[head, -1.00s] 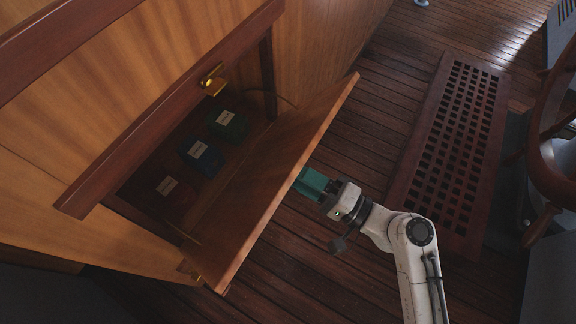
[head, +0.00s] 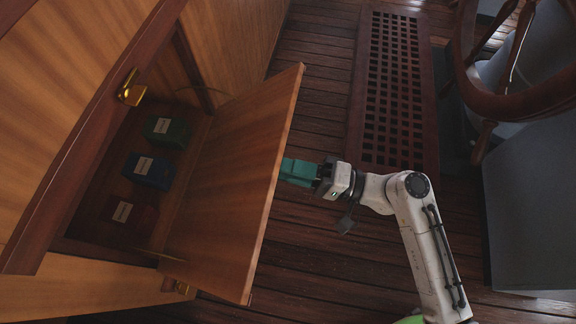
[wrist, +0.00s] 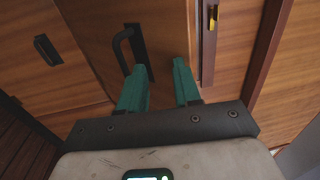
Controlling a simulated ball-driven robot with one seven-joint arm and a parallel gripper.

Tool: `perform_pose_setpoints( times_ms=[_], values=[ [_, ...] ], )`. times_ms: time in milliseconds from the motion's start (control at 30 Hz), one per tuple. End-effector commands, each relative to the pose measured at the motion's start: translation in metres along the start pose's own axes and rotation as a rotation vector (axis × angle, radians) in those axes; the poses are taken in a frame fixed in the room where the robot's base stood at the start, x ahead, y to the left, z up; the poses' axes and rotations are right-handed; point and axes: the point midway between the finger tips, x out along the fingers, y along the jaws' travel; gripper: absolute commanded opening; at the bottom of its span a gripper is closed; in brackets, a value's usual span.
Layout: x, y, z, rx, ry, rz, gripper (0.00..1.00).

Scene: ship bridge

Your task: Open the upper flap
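The wooden flap (head: 235,180) stands partly open, tilted out from the cabinet, with its inside compartment showing in the head view. My gripper (head: 286,171) is at the flap's outer face, its green fingertips close to or touching the wood. In the wrist view my gripper (wrist: 158,66) has its two fingers apart, with nothing seen held between them. A black handle (wrist: 122,45) on a wooden panel is beside the left finger. The handle is hidden in the head view. I cannot tell whether the finger touches it.
Inside the compartment are a green box (head: 167,131), a blue box (head: 149,170) and a dark red box (head: 130,213). A brass latch (head: 131,88) sits on the frame above. A floor grating (head: 392,90) and a ship's wheel (head: 520,100) lie to the right. Plank floor is clear below.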

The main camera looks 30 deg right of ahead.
Motion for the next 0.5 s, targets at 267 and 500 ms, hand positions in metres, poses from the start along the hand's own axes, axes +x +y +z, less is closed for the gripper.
perform_pose_setpoints(
  times_ms=[267, 500],
  values=[
    [-0.016, 0.009, 0.000, -0.002, 0.002, -0.003, 0.36],
    [-0.030, 0.016, 0.000, -0.001, 0.000, -0.003, 0.36]
  ],
)
